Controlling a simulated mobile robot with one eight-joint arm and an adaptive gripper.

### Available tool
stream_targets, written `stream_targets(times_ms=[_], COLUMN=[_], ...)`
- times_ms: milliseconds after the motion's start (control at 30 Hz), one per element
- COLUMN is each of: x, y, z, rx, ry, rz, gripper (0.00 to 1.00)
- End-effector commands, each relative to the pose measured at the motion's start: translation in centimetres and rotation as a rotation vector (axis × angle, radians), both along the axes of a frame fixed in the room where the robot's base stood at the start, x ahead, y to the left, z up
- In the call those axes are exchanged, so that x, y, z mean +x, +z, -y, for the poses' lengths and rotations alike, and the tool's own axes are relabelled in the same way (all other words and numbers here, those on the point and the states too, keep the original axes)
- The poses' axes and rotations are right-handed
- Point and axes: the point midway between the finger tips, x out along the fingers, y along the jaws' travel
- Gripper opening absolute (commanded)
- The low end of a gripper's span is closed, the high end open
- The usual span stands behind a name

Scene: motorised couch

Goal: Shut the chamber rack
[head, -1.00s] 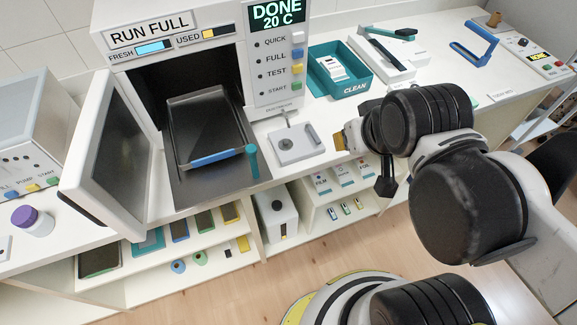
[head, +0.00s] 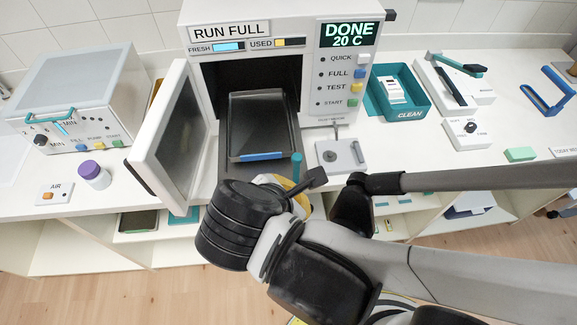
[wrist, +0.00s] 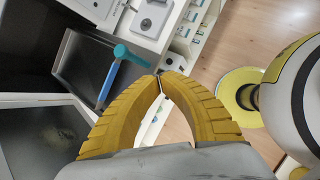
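The chamber rack (head: 262,125) is a dark tray with a blue front strip, pulled partly out of the open chamber (head: 232,78). A teal upright handle (head: 297,165) stands at its front right; it also shows in the wrist view (wrist: 132,56). The chamber door (head: 175,130) stands open to the left. My gripper's yellow fingers show in the wrist view (wrist: 160,76), with the tips together and nothing visible between them, close to the handle's end. In the head view my wrist mostly hides the gripper, in front of the rack.
A white fixture with a knob (head: 341,155) sits right of the rack. A teal CLEAN bin (head: 398,95) and a white tray with a teal-handled tool (head: 452,88) stand further right. A purple-capped jar (head: 93,174) is left of the door. Open shelves lie below the counter.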

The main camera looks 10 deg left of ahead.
Motion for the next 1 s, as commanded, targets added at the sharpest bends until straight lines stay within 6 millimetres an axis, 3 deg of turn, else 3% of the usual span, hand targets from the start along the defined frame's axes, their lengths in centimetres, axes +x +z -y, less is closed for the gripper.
stream_targets(times_ms=[100,367,567,900,1000], x=[-2.3,-4.1,-2.3,2.6,4.2], y=[1.5,2.1,0.0,-5.2,-5.0], z=[-2.8,-4.4,-3.9,-2.7,-2.3], rx=[-0.168,-0.325,-0.327,-0.324,-0.324], ry=[0.23,0.415,0.412,0.41,0.409], rz=[0.029,0.064,0.063,0.063,0.062], gripper=[0.0,0.0,0.0,0.0,0.0])
